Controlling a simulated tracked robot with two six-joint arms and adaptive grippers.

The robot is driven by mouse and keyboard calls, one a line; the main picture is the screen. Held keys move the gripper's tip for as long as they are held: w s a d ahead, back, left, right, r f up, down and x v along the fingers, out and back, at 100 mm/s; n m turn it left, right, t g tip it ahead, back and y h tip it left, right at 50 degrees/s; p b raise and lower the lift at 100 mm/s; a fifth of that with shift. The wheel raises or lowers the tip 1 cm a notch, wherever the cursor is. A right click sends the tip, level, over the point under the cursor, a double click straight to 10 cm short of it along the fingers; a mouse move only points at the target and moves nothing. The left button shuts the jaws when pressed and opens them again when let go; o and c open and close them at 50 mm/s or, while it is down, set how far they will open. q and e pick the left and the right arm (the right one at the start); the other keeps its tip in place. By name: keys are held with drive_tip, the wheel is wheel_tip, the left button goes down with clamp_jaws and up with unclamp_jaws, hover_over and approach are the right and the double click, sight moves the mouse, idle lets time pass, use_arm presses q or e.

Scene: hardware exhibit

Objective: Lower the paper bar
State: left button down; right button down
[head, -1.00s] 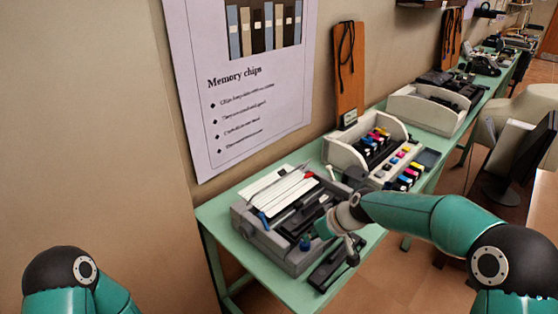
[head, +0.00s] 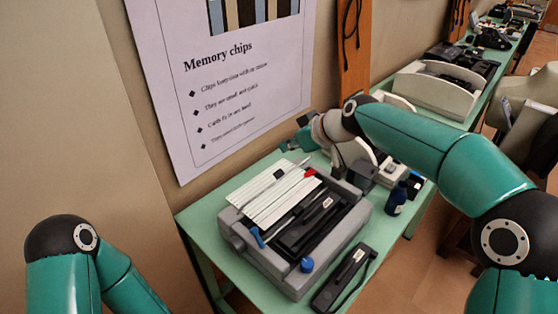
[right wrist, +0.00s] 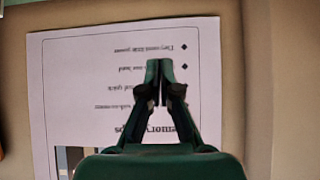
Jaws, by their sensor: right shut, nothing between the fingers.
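The grey printer (head: 340,237) sits on the green table, with a white ribbed panel (head: 262,188) at its back left. A thin bar with a red tip (head: 310,172) lies along that panel; I cannot tell for sure that it is the paper bar. Blue knobs (head: 307,265) show on the printer's front and left. My right gripper (head: 287,147) is above and behind the printer's far edge, near the wall, touching nothing I can make out. In the right wrist view its fingers (right wrist: 160,68) are together and empty, in front of the wall poster. My left gripper is out of view.
The "Memory chips" poster (head: 225,85) hangs on the wall behind. A black cartridge piece (head: 343,277) lies at the table's front. A blue bottle (head: 396,199) and a white open unit stand right of the printer, partly behind my right arm.

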drive_tip(key=p+x, duration=0.3)
drive_tip(key=x, duration=0.7)
drive_tip(key=shift+s+d+f, duration=1.05)
drive_tip(key=shift+d+f, duration=0.1)
drive_tip(key=shift+d, duration=0.15)
